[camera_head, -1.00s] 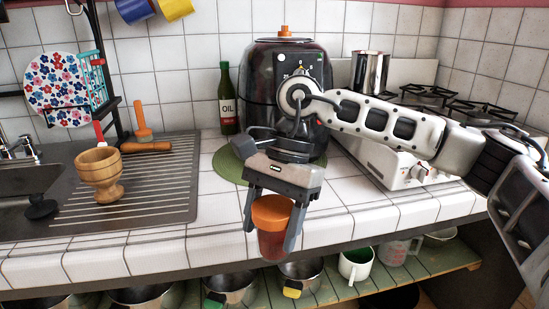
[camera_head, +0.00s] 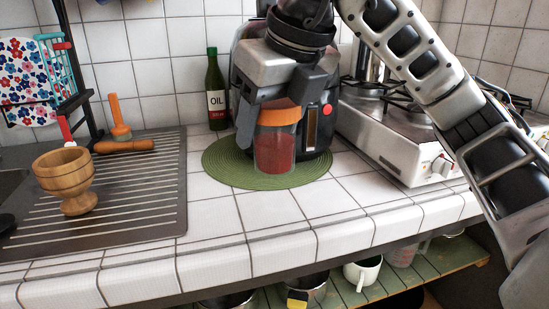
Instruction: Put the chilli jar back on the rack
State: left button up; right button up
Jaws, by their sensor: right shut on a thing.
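The chilli jar (camera_head: 275,152) is clear with red contents and an orange lid. It is upright in front of the black appliance, and in the picture it overlaps the green round mat (camera_head: 225,170). I cannot tell whether its base touches anything. My right gripper (camera_head: 272,118) comes down from above and is shut on the jar at its lid. The hand partly hides the lid and the appliance. My left gripper is not in view. I cannot make out a spice rack for certain.
The black appliance (camera_head: 326,128) stands on the mat, with an oil bottle (camera_head: 216,92) to its left. A wooden mortar (camera_head: 66,180) stands on the ribbed drainer (camera_head: 150,205). A white stove (camera_head: 400,140) is at right. The tiled counter front is clear. Below is a green shelf (camera_head: 425,268) with pots.

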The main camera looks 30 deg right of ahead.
jog(key=w+d+f, duration=0.2)
jog(key=w+f, duration=0.1)
jog(key=w+d+f, duration=0.2)
jog(key=w+f, duration=0.1)
jog(key=w, duration=0.1)
jog(key=w+d+f, duration=0.2)
jog(key=w+f, duration=0.1)
jog(key=shift+w+d+f, duration=0.15)
jog(key=shift+w+f, duration=0.05)
jog(key=shift+w, duration=0.2)
jog(key=shift+w+f, duration=0.1)
jog(key=shift+f, duration=1.45)
jog(key=shift+f+b, duration=0.2)
jog(key=shift+b, duration=0.15)
jog(key=o, duration=1.1)
jog(key=shift+o, duration=0.2)
jog(key=shift+r, duration=0.1)
